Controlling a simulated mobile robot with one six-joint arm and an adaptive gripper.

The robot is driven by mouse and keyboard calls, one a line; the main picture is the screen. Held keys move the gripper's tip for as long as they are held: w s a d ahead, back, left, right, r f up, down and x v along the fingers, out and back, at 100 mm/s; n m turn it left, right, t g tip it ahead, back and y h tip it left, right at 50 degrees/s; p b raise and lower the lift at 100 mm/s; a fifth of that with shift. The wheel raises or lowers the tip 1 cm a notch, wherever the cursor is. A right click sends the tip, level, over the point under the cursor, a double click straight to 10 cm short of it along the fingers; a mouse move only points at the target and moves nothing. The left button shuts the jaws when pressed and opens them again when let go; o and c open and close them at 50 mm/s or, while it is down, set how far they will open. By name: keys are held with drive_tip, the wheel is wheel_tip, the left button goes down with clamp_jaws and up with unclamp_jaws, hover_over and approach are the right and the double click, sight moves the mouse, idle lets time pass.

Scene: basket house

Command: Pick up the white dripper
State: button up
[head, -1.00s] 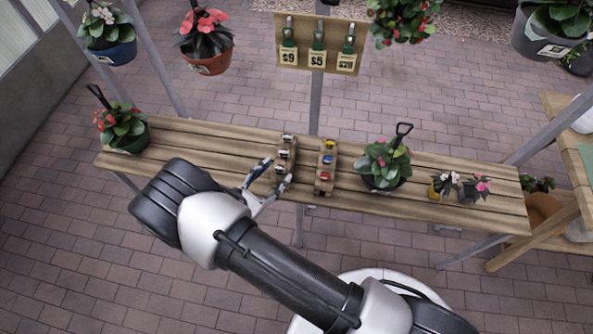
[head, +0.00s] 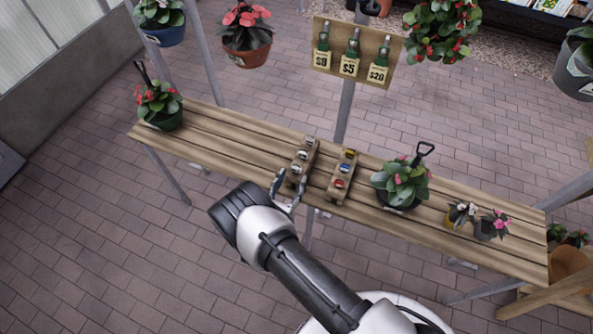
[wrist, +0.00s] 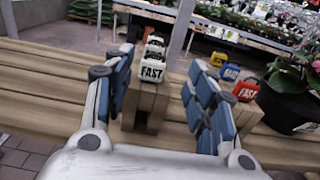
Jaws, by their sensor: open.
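Several small white or pale drippers sit in a row on the left wooden block (head: 304,160). The nearest white dripper (wrist: 152,73), marked FAST, is on the front of that block in the wrist view, with others behind it. It also shows small in the head view (head: 296,169). My gripper (wrist: 162,75) is open and empty, with its blue-padded fingers to the left and right of the block's near end. In the head view my gripper (head: 287,186) is at the table's front edge, by that block. Contact cannot be told.
A second block (head: 342,175) to the right holds yellow, blue and red drippers. Beyond it are a potted plant (head: 402,183) and two small pots on the plank table (head: 240,140). Another potted plant (head: 160,105) stands at the left end. A sign board (head: 353,51) hangs behind.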

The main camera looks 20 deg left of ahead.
sight(296, 169)
drive_tip(key=w, duration=0.2)
drive_tip(key=w+f+b, duration=0.1)
drive_tip(key=w, duration=0.2)
drive_tip(key=shift+w+a, duration=0.15)
drive_tip(key=shift+w, duration=0.55)
drive_tip(key=shift+c, duration=0.4)
drive_tip(key=c, duration=0.8)
drive_tip(key=shift+o, duration=0.2)
drive_tip(key=shift+r, duration=0.1)
wheel_tip(296, 169, up, 20)
drive_tip(key=p, duration=0.4)
drive_tip(key=shift+p, duration=0.35)
